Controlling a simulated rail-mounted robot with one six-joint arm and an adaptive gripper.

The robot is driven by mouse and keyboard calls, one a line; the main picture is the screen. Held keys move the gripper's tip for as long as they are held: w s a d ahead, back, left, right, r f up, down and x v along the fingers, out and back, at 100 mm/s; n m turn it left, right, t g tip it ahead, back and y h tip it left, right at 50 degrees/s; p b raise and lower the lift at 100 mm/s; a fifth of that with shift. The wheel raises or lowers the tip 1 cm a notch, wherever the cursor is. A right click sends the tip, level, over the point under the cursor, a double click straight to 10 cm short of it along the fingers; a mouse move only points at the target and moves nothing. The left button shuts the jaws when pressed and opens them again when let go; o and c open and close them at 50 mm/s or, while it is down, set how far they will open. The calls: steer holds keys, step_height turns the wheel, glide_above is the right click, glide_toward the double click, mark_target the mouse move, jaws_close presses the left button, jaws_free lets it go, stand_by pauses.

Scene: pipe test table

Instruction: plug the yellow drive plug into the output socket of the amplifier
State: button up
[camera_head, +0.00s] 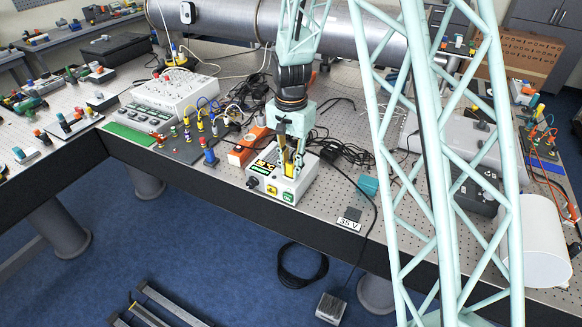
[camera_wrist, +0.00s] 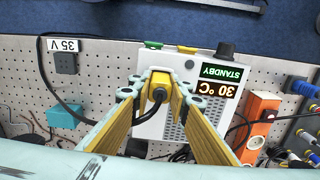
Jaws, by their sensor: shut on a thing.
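The amplifier (camera_head: 276,182) is a white box at the table's front edge with a lit display on top; it also shows in the wrist view (camera_wrist: 180,128), where the display reads 30 °C and STANDBY. Its front carries a black knob, a yellow fitting (camera_head: 271,190) and a green fitting (camera_head: 288,197). My gripper (camera_head: 290,168) is over the amplifier, pointing down. In the wrist view my gripper (camera_wrist: 159,92) is shut on the yellow drive plug (camera_wrist: 158,78), which has a black cable. The plug's front end is hidden, and I cannot tell whether it touches the amplifier.
An orange power strip (camera_head: 243,150) stands left of the amplifier. A small block marked 35 V (camera_head: 349,219) and a teal block (camera_head: 369,185) are to the right. A black cable (camera_head: 371,200) runs over the table edge. Colored connectors (camera_head: 209,152) stand further left.

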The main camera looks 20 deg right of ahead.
steer(key=shift+f, duration=0.25)
steer(key=o, duration=1)
steer(key=shift+r, duration=0.2)
steer(key=shift+r, duration=5.8)
